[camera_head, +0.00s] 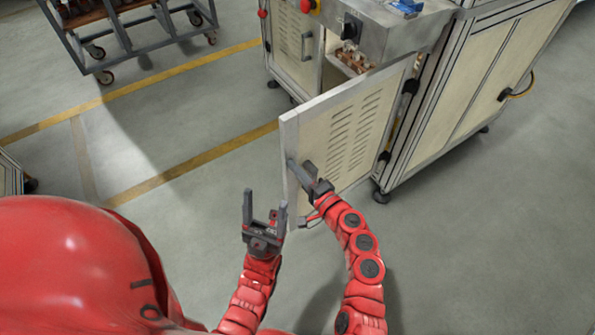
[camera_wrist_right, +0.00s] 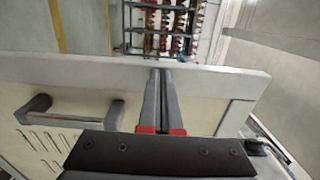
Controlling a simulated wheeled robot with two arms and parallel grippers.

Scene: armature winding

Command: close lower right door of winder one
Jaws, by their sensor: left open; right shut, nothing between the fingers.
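The lower right door (camera_head: 345,135) of the winder stands open, swung out from the cabinet (camera_head: 430,115). It is a cream panel with a pale frame and vent slots. My right gripper (camera_head: 299,168) is shut and empty at the door's free edge. In the right wrist view, its closed fingers (camera_wrist_right: 161,95) lie over the door's face and reach its pale edge (camera_wrist_right: 90,70); whether they touch is unclear. The door's dark handle (camera_wrist_right: 75,112) shows left of the fingers. My left gripper (camera_head: 265,202) is open and empty, left of the door and apart from it.
The left door (camera_head: 292,40) of the cabinet appears closed. Copper-coloured parts (camera_head: 352,62) show inside the opening. A wheeled rack (camera_head: 130,35) stands at the upper left. The floor left of the door is clear, with yellow lines (camera_head: 190,165).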

